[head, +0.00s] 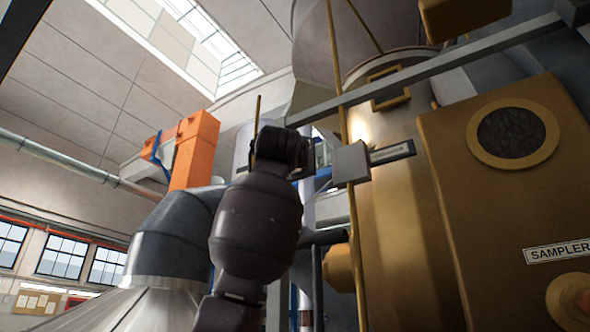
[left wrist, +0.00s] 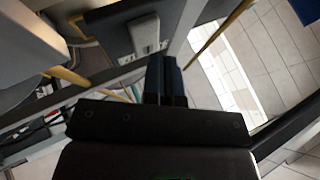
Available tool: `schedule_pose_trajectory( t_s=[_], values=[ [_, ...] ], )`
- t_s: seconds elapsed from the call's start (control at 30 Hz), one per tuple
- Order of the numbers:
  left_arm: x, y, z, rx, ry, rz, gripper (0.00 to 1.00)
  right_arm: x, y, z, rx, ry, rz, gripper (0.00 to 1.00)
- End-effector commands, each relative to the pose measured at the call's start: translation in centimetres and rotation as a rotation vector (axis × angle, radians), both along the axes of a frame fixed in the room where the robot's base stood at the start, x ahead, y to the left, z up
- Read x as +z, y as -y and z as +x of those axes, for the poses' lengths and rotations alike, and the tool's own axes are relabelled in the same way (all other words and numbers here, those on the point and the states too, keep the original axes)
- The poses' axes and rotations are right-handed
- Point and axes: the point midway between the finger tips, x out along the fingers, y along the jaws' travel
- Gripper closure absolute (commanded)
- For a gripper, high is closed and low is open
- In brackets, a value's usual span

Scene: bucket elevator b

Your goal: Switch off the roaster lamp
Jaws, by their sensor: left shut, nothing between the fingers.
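My left gripper (head: 303,150) is raised in the middle of the head view, and its fingers are mostly hidden by my own wrist. In the left wrist view the left gripper (left wrist: 166,62) is shut and empty. A small grey box (head: 351,163) is on a brass post just right of the gripper in the head view, with a dark label plate beside it too small to read. In the left wrist view a dark box with a pale switch-like plate (left wrist: 148,36) lies just beyond the fingertips; I cannot tell whether they touch. No lamp can be clearly made out. My right gripper is not in view.
A brass vessel (head: 395,230) and a brass panel marked SAMPLER (head: 480,220) fill the right. A grey rail (head: 430,72) crosses above, and a thin brass post (head: 347,110) stands close to the gripper. An orange part (head: 194,148) and a metal hood (head: 165,250) are left.

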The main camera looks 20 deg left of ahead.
Motion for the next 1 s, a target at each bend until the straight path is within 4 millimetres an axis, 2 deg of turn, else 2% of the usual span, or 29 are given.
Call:
schedule_pose_trajectory(
  t_s=[0.47,1.0],
  values=[
    [0.1,-0.1,-0.5,0.0,0.001,0.0,1.0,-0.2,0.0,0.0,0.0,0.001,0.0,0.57],
    [0.6,-0.6,-4.4,0.0,0.002,0.0,1.0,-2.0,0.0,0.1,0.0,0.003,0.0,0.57]
  ],
)
